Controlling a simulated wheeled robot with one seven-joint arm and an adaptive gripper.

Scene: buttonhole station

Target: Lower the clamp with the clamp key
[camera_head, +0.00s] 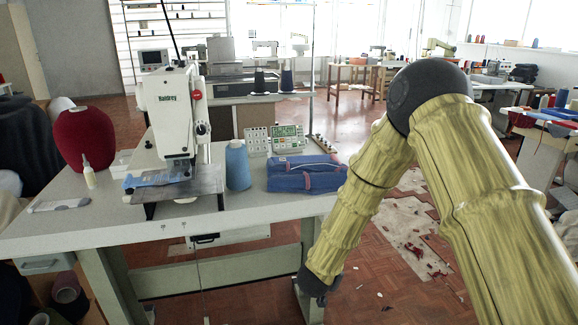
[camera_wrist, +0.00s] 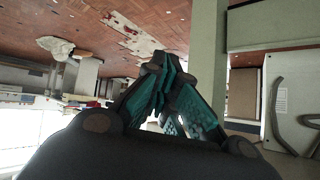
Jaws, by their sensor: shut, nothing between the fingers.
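The white buttonhole machine (camera_head: 170,110) stands on the table. Its clamp area (camera_head: 179,168) is under the head, over a metal plate, with blue cloth (camera_head: 152,179) at the left. A keypad panel (camera_head: 257,141) and a panel with a green display (camera_head: 287,139) stand right of the machine; single keys are too small to tell apart, so I cannot pick out the clamp key. My gripper (camera_head: 318,287) hangs low in front of the table's right end, below the tabletop and away from the panels. In the wrist view my gripper (camera_wrist: 158,68) is shut and empty.
The tabletop (camera_head: 120,225) also holds a blue thread cone (camera_head: 237,165), a folded blue bundle (camera_head: 304,173), a red cone (camera_head: 84,138) and a small bottle (camera_head: 89,172). A table leg (camera_head: 311,239) is close to my gripper. Floor (camera_head: 385,285) at the right is open, with scraps.

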